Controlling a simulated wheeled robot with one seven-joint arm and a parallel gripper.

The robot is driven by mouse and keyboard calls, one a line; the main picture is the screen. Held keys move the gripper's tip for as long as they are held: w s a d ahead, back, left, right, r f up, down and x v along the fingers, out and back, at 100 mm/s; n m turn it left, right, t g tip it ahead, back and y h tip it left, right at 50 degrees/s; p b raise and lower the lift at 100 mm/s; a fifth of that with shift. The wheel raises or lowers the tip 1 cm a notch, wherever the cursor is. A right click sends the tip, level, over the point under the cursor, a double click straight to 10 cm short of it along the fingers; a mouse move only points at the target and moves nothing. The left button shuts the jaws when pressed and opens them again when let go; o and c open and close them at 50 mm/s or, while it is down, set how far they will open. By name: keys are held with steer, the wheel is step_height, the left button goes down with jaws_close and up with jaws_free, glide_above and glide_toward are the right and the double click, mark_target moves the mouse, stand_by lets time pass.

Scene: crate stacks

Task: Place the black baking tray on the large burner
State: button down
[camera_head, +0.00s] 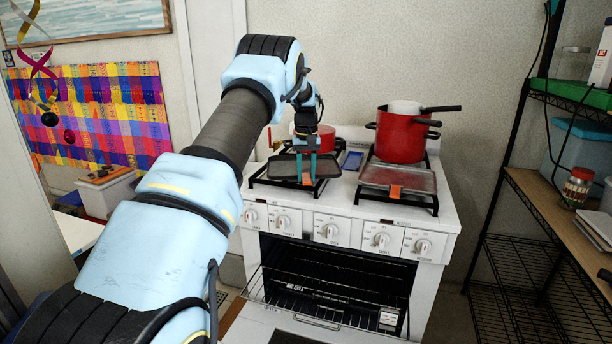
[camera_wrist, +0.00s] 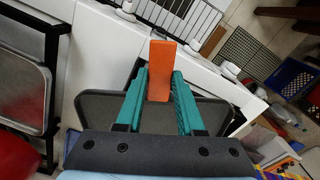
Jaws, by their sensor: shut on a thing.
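The black baking tray (camera_head: 284,168) is over the front left burner grate (camera_head: 262,180) of the white stove. I cannot tell whether it rests on the grate or hangs just above it. My gripper (camera_head: 306,178) has its teal fingers shut on the tray's orange handle. In the wrist view my gripper (camera_wrist: 161,82) has the orange handle (camera_wrist: 162,55) between its fingers, with the dark tray (camera_wrist: 97,107) beneath. A second, greyish tray (camera_head: 400,178) with an orange handle lies on the front right grate (camera_head: 433,205). The burners are mostly hidden, so their sizes are unclear.
A tall red pot (camera_head: 400,138) with a smaller pan on top stands at the back right of the stove (camera_head: 335,205). A lower red pot (camera_head: 324,138) is at the back left. The oven door (camera_head: 322,315) is open below. A shelf rack (camera_head: 520,190) stands at the right.

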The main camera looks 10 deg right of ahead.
steer(key=shift+f, duration=0.7)
steer(key=c, duration=0.5)
jaws_free()
steer(key=shift+f, duration=0.1)
